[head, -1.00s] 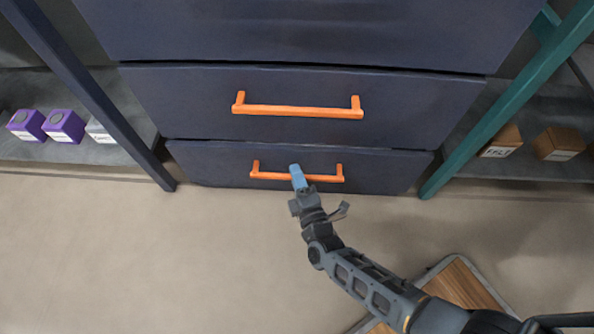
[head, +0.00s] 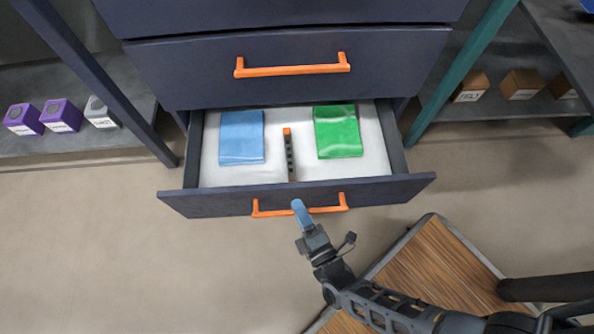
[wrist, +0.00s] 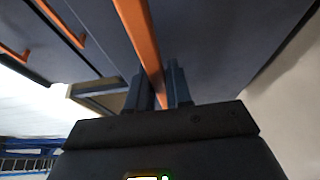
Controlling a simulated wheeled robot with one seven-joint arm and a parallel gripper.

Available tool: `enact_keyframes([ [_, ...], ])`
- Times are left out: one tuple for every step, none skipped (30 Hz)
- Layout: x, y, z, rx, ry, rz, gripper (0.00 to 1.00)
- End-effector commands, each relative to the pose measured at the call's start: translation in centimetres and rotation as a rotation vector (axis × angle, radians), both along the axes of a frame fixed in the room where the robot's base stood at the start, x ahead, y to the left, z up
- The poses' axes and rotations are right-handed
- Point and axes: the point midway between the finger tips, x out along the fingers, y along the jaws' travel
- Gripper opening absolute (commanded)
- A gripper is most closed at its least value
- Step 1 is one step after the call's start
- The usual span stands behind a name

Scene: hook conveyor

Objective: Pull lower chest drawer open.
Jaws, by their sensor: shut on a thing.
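The lower chest drawer (head: 180,203) stands pulled out from the dark blue chest, its inside showing in the head view. Its orange handle (head: 328,208) runs along the front. My gripper (head: 300,207) is shut on this handle, near its middle. In the wrist view the orange handle bar (wrist: 146,45) passes between the two fingers of my gripper (wrist: 160,88).
The drawer above, with its orange handle (head: 292,70), is closed. Purple boxes (head: 60,116) and a grey-white box (head: 101,112) sit on the left shelf. Brown boxes (head: 470,87) sit on the right shelf. A dark blue post and a teal post (head: 462,72) flank the chest. Floor at left is clear.

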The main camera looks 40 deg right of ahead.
Motion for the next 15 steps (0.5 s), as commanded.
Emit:
enact_keyframes([
  [-0.6,0.3,-0.1,0.001,0.004,-0.003,0.0],
  [-0.8,0.4,-0.1,0.001,0.004,-0.003,0.0],
  [-1.0,0.6,-0.1,0.001,0.004,-0.003,0.0],
  [-1.2,0.7,-0.1,0.001,0.004,-0.002,0.0],
  [-1.3,0.9,-0.1,0.002,0.004,-0.002,0.0],
  [-1.5,1.0,-0.1,0.002,0.003,-0.002,0.0],
  [-1.6,1.0,-0.1,0.002,0.003,-0.002,0.0],
  [-1.7,1.1,-0.1,0.002,0.003,-0.002,0.0],
  [-1.7,1.1,-0.1,0.001,0.003,-0.002,0.0],
  [-1.8,1.2,-0.1,0.001,0.003,-0.002,0.0],
  [-1.8,1.2,-0.1,0.001,0.003,-0.002,0.0],
  [-1.8,1.2,-0.1,0.001,0.003,-0.002,0.0],
  [-1.8,1.2,-0.1,0.001,0.003,-0.002,0.0],
  [-1.8,1.2,-0.1,0.001,0.003,-0.002,0.0],
  [-1.8,1.2,-0.1,0.001,0.003,-0.002,0.0],
])
